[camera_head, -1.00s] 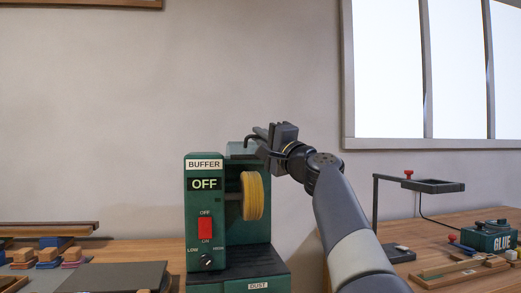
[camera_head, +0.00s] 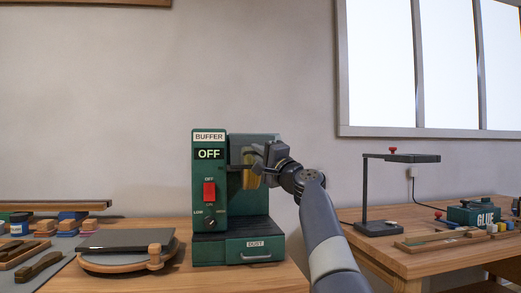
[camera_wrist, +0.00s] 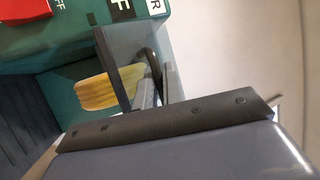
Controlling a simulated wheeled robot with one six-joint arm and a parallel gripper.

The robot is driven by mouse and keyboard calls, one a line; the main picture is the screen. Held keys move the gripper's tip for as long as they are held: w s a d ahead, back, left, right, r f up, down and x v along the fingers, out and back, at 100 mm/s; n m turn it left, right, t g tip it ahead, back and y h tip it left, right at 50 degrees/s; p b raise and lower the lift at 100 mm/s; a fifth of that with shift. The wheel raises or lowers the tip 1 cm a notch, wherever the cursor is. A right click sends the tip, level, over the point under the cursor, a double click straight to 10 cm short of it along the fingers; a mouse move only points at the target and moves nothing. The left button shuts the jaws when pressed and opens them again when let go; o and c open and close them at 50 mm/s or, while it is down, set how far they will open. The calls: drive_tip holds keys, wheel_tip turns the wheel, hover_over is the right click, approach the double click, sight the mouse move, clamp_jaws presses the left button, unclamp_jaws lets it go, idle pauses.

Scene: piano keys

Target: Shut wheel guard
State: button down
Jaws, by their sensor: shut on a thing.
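The green buffer (camera_head: 236,204) stands on the bench in the head view, its display reading OFF. Its wheel guard (camera_head: 262,141) is a grey-green cover that now sits down over the upper part of the yellow wheel (camera_head: 249,181). The wheel's lower part shows below my gripper. My gripper (camera_head: 254,160) is at the guard's front and is shut on its handle. In the wrist view the dark curved handle (camera_wrist: 152,68) lies between my fingers, with the guard behind it and the yellow wheel (camera_wrist: 108,92) to the left. The fingers partly hide the handle.
A red switch (camera_head: 209,192) and a knob are on the buffer's front left, with a dust drawer (camera_head: 255,248) below. A round wooden-rimmed stand (camera_head: 128,262) is on the left. The right bench holds a black lamp-like stand (camera_head: 378,229) and a green glue box (camera_head: 480,214).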

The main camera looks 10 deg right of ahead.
sight(253, 159)
drive_tip(key=shift+w+f+n+t+y+b, duration=0.2)
drive_tip(key=shift+w+f+t+y+b, duration=0.1)
drive_tip(key=shift+f+b, duration=0.5)
drive_tip(key=shift+w+f+n+t+y+b, duration=0.2)
drive_tip(key=shift+w+f+b, duration=0.1)
drive_tip(key=shift+f+b, duration=0.5)
drive_tip(key=shift+w, duration=0.1)
drive_tip(key=c, duration=1.8)
unclamp_jaws()
drive_tip(key=shift+v, duration=5.4)
drive_tip(key=shift+r, duration=0.25)
